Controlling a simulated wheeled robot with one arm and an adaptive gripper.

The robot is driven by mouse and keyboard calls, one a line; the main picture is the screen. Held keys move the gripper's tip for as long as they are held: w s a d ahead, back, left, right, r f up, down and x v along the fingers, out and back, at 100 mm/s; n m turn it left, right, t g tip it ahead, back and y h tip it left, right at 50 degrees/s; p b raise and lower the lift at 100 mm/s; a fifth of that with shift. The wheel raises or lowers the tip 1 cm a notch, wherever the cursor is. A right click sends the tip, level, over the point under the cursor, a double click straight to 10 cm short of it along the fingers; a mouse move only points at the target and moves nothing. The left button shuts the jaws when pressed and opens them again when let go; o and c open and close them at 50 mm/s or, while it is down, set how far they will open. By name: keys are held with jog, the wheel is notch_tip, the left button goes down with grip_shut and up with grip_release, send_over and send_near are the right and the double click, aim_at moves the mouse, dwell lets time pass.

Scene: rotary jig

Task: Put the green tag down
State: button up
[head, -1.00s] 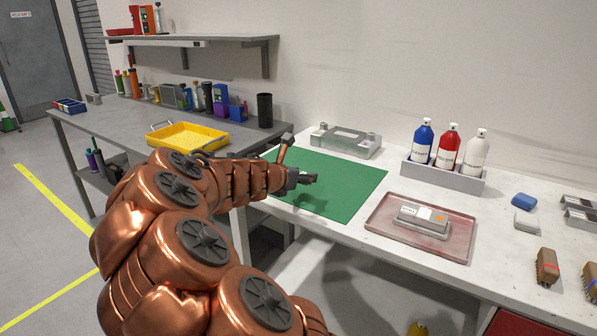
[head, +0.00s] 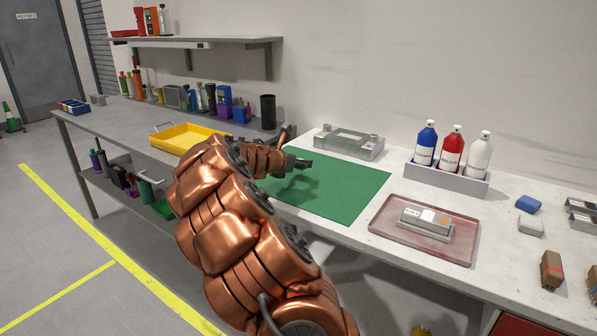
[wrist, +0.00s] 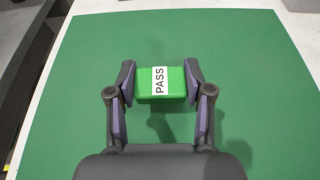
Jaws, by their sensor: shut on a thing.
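The green tag (wrist: 145,84) is a small bright green block with a white label reading PASS. In the wrist view it sits between the two fingertips of my gripper (wrist: 160,82), which is shut on it. The green mat (wrist: 250,60) lies below the tag; a shadow falls on the mat, but I cannot tell the exact gap. In the head view my gripper (head: 300,163) is over the left part of the mat (head: 345,190), and the tag cannot be made out there.
A grey metal fixture (head: 348,144) stands behind the mat. A reddish tray (head: 380,222) with a grey labelled block (head: 425,222) is to the right. A bottle rack (head: 445,178) stands at the back right. A yellow tray (head: 165,136) is on the left bench. Most of the mat is bare.

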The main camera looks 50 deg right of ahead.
aim_at(298, 177)
jog(key=shift+w+d, duration=0.15)
jog(key=shift+w, duration=0.05)
jog(key=shift+f+b, duration=0.35)
jog(key=shift+f, duration=1.4)
jog(key=shift+f, duration=0.15)
jog(key=o, duration=1)
jog(key=shift+o, duration=0.2)
jog(key=shift+r, duration=0.25)
jog(key=p+v, duration=0.1)
jog(key=v, duration=1.1)
jog(key=shift+s+f, duration=0.1)
jog(key=shift+f, duration=0.05)
